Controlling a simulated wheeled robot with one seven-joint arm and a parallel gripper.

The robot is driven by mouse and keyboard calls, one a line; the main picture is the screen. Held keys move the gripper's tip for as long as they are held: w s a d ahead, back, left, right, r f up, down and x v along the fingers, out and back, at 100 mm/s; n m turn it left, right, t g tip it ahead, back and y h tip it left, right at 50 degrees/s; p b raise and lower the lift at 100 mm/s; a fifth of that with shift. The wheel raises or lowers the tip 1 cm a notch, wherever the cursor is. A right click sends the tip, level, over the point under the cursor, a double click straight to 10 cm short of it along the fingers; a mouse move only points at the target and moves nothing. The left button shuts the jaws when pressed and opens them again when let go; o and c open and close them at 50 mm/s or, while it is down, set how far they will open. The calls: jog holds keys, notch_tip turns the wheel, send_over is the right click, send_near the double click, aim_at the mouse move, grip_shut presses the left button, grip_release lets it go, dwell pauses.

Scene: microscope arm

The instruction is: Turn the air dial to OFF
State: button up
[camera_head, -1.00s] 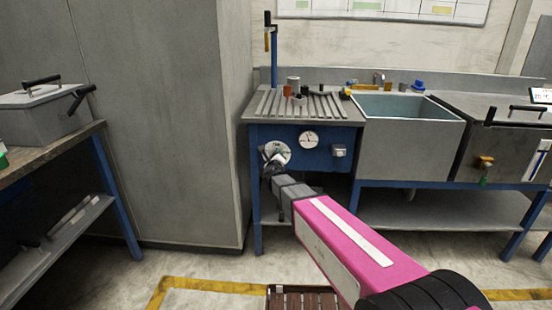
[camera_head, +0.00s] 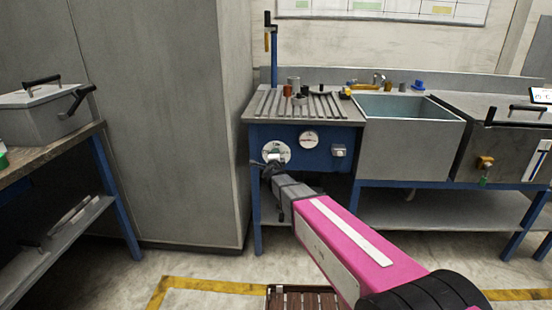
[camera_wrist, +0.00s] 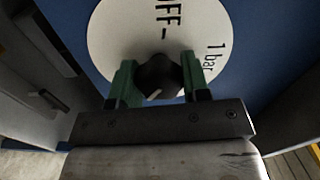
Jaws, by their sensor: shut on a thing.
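The air dial is a round white plate (camera_head: 277,146) on the blue front panel, left of the gauge in the head view. In the wrist view the plate (camera_wrist: 115,35) shows "OFF" at the top and "1 bar" at the right. A dark knob (camera_wrist: 157,77) sits at its middle, with a pale pointer mark facing the lower left of the wrist picture. My gripper (camera_wrist: 158,82) has its two green fingers on either side of the knob, shut on it. In the head view my gripper (camera_head: 272,166) reaches the dial from below, and the knob is partly hidden.
A pressure gauge (camera_head: 308,139) and a small grey fitting (camera_head: 339,151) are on the same blue panel. A slatted worktop (camera_head: 300,106) with small items lies above, and a sink (camera_head: 400,108) stands to the right. A tall grey cabinet (camera_head: 160,120) stands close on the left.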

jog(key=shift+n, duration=0.8)
jog(key=o, duration=0.9)
jog(key=shift+o, duration=0.2)
jog(key=shift+s, duration=0.1)
jog(key=s, duration=1)
jog(key=shift+s+a, duration=0.25)
jog(key=shift+s, duration=0.05)
jog(key=shift+d+f, duration=0.1)
